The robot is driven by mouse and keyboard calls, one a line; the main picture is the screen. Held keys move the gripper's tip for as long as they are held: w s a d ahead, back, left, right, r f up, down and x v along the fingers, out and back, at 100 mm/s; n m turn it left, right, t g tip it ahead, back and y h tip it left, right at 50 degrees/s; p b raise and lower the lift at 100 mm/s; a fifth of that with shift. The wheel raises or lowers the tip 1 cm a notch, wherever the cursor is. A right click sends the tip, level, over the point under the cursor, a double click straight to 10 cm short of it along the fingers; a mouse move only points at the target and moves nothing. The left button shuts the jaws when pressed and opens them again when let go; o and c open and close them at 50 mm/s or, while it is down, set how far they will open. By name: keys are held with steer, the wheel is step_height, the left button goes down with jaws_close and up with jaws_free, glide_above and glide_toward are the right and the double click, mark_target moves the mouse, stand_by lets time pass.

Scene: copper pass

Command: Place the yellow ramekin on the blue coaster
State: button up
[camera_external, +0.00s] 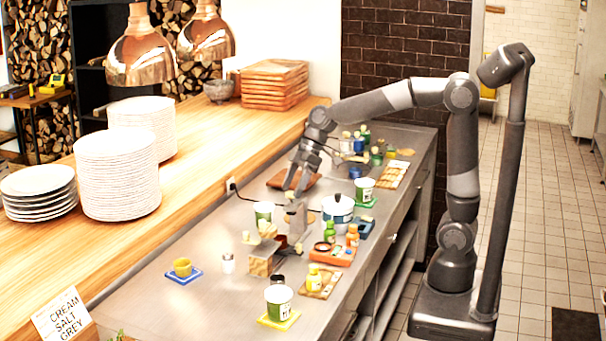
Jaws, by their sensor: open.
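The yellow ramekin (182,266) stands upright at the left part of the steel counter. It sits on the blue coaster (196,276), whose edges show around its base. My gripper (295,190) is open and points down over the middle of the counter, well to the right of and behind the ramekin. It is apart from the ramekin and nothing shows held between its fingers.
A green-and-white tub (278,301) sits on a yellow coaster (268,321) near the front. A white pot (338,209) and several bottles crowd the right side. Counter left of the ramekin is clear.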

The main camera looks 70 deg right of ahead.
steer(key=s+d+m+h, duration=0.1)
steer(key=s+d+m, duration=0.2)
steer(key=s, duration=0.4)
steer(key=s+d+f+m+t+h, duration=0.1)
steer(key=s+d+m+h, duration=0.1)
steer(key=s+d, duration=0.4)
steer(key=s+d+m+t+h, duration=0.1)
steer(key=s+d+m, duration=0.3)
steer(key=s, duration=0.6)
steer(key=shift+d+f+h, duration=0.2)
steer(key=shift+d+h, duration=0.4)
